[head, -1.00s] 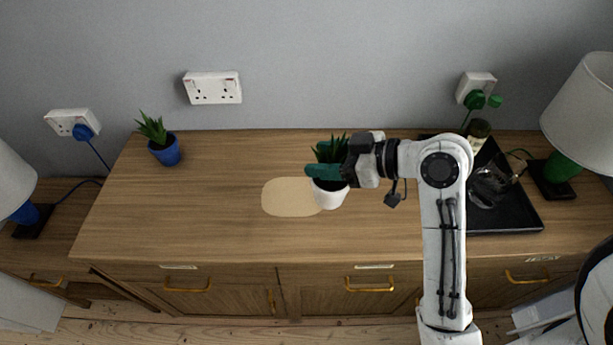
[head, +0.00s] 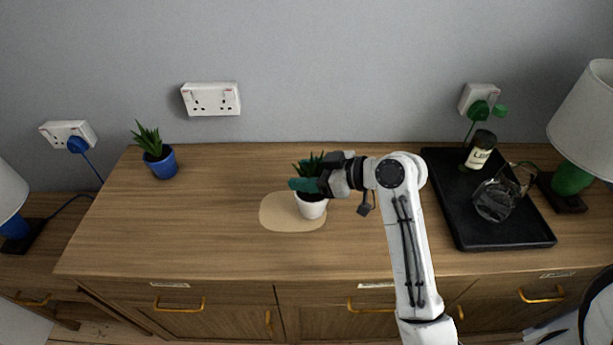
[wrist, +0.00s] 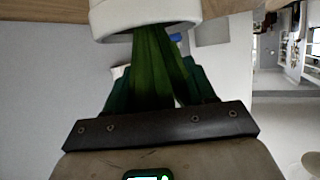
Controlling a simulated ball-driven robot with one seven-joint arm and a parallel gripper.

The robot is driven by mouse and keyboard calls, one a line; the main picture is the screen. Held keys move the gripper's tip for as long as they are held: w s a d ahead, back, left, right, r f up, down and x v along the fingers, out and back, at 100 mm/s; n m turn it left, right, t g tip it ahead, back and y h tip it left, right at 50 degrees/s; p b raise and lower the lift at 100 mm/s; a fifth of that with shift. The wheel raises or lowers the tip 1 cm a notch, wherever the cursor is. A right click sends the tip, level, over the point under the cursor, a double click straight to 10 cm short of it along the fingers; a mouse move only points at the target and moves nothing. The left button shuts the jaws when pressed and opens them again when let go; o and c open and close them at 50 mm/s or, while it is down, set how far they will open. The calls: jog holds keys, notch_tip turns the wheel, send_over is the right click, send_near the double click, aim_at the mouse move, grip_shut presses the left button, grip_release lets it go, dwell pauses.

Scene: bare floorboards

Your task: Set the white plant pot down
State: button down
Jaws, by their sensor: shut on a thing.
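The white plant pot (head: 312,209) with a spiky green plant is upright over the right part of a pale rounded patch (head: 276,215) on the wooden cabinet top. I cannot tell whether its base touches the surface. The fingers hide part of the rim and leaves. In the wrist view the pot's white side (wrist: 150,14) is at the top edge, with green leaves below it.
A blue pot (head: 163,165) with a plant stands at the back left of the cabinet top (head: 200,235). A black tray (head: 470,232) at the right holds a labelled jar (head: 481,150) and a glass jug (head: 495,200). Lamps stand at both sides. The wood left of the patch is clear.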

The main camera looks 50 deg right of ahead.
jog(key=shift+f, duration=0.65)
jog(key=shift+c, duration=1.9)
grip_release()
jog(key=shift+s, duration=0.15)
jog(key=v, duration=1.2)
